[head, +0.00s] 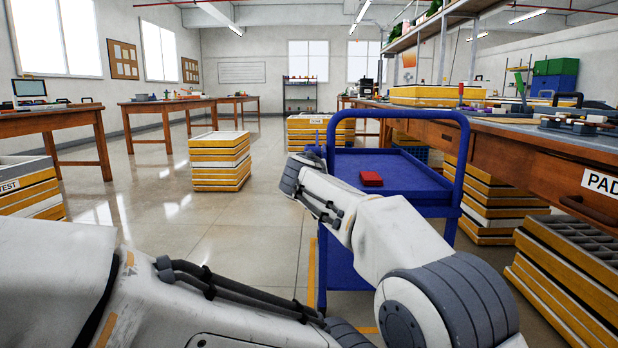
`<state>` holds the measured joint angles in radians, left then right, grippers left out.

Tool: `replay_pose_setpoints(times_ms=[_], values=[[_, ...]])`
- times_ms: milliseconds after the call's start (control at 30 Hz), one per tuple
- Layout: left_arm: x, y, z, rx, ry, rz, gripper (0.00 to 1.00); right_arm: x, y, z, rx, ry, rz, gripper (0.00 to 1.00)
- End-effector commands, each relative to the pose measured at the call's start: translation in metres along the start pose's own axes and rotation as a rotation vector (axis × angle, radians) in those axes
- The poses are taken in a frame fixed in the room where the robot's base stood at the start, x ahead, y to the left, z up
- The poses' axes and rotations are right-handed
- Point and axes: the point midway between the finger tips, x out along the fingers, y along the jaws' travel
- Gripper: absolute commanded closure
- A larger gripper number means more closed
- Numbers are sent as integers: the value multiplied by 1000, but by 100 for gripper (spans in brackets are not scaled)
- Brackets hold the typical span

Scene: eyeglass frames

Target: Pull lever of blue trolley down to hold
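The blue trolley (402,176) stands in front of me, with a tall looped push handle and an upper tray. A white and grey arm, which appears to be my left, comes in from the lower left. It bends at the lower right and reaches back up to the trolley's left handle post. Its gripper end (313,157) is small and dark beside that post. The wrist hides the fingers, so I cannot tell whether they are open or touch anything. No lever can be made out clearly. My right gripper is not in view.
A red box (371,179) lies on the trolley's upper tray. Yellow and white crate stacks (220,161) stand on the floor at left, behind and at right. A wooden workbench (540,140) runs close along the right. Floor left of the trolley is clear.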

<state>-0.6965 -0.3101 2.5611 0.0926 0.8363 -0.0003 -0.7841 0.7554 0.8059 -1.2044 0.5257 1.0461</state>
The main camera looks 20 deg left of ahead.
Motion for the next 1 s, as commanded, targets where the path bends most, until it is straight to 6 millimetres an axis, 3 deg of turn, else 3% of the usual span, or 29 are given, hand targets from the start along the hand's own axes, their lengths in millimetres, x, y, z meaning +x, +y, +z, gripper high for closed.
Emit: replay_pose_setpoints(times_ms=[533, 567, 633, 1000], values=[[4, 0, 0, 1, 1, 0, 43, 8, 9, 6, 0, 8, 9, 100], [4, 0, 0, 1, 1, 0, 43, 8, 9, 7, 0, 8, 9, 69], [4, 0, 0, 1, 1, 0, 43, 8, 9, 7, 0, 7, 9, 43], [4, 0, 0, 1, 1, 0, 43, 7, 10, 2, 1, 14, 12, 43]])
